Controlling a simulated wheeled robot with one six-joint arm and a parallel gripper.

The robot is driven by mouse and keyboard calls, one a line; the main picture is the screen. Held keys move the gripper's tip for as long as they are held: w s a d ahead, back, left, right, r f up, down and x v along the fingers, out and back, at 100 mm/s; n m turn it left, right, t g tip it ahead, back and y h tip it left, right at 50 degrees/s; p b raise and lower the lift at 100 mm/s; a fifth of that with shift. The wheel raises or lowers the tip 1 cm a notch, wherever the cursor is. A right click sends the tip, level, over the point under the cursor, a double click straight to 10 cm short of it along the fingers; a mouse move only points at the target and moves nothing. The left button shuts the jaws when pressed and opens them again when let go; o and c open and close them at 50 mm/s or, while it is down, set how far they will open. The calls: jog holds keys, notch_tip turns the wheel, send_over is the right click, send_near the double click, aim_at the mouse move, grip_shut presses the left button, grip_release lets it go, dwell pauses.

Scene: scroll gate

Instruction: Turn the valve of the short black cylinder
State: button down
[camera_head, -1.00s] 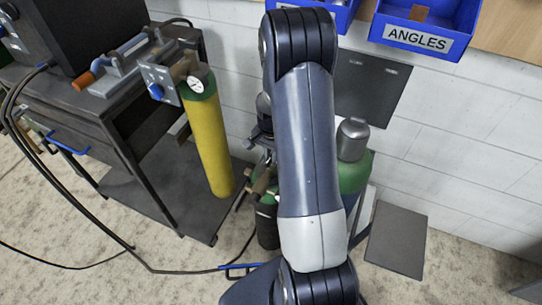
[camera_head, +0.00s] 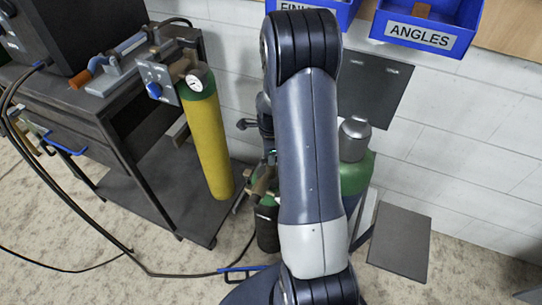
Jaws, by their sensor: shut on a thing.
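The short black cylinder (camera_head: 267,230) stands upright in the middle of the view, left of my arm, with a dark body and a green shoulder. Its brownish valve (camera_head: 263,186) is at the top and is partly hidden. My gripper (camera_head: 271,160) is just above it, mostly covered by my own arm. It is shut on the valve, though the fingertips and their contact are hard to see.
A tall yellow cylinder (camera_head: 209,140) with a gauge stands to the left, beside a dark workbench (camera_head: 108,130). A green cylinder (camera_head: 356,173) with a grey cap stands right of my arm. Blue bins (camera_head: 425,22) hang above. Hoses (camera_head: 75,225) cross the floor.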

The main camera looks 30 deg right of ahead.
jog(key=m, duration=0.5)
jog(key=shift+m, duration=0.3)
dwell(0.4)
jog(key=c, duration=1.5)
grip_release()
jog(key=shift+o, duration=0.2)
notch_tip(320, 180, up, 11)
jog(key=shift+p, duration=0.35)
jog(key=shift+f, duration=0.2)
notch_tip(320, 180, down, 11)
jog(key=shift+r+b, duration=0.1)
jog(key=shift+b, duration=0.5)
jog(key=shift+r, duration=0.1)
